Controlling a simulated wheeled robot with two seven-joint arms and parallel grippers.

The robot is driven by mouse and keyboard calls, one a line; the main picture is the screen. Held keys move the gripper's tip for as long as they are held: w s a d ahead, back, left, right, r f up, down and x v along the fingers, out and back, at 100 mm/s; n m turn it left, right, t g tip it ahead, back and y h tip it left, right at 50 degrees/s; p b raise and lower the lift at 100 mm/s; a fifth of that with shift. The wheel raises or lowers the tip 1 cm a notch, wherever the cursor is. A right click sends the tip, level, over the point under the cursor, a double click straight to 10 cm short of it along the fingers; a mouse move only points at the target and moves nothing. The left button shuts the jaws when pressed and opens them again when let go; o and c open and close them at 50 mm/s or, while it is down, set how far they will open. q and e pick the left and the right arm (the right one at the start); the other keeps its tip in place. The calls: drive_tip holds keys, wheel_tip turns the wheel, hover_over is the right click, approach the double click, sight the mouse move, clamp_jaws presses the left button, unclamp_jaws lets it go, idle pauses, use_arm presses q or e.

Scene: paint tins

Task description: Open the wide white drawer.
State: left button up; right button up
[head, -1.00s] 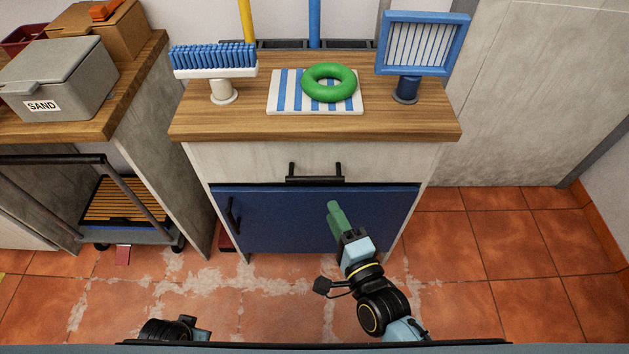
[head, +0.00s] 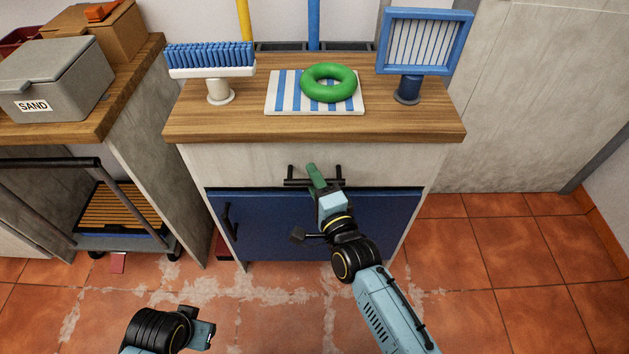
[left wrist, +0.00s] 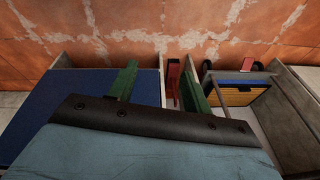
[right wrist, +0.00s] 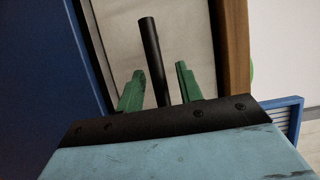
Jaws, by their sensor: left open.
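The wide white drawer (head: 240,162) is the pale front under the wooden top and looks shut. Its black bar handle (head: 295,182) runs across the front. My right gripper (head: 312,168) is at this handle, its green fingers partly over it. In the right wrist view the handle (right wrist: 150,50) stands between the fingers of my right gripper (right wrist: 160,90), with a gap on both sides, so the gripper is open around it. My left gripper (head: 205,332) is low at the front left, open and empty. Its spread fingers show in the left wrist view (left wrist: 158,88).
A blue door (head: 270,225) with a dark handle is below the drawer. On top are a blue brush (head: 210,58), a striped mat (head: 285,92) with a green ring (head: 328,83), and a blue-framed stand (head: 425,42). A cart (head: 120,215) stands at left. Open floor lies at right.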

clamp_jaws()
drive_tip(key=shift+s, duration=0.15)
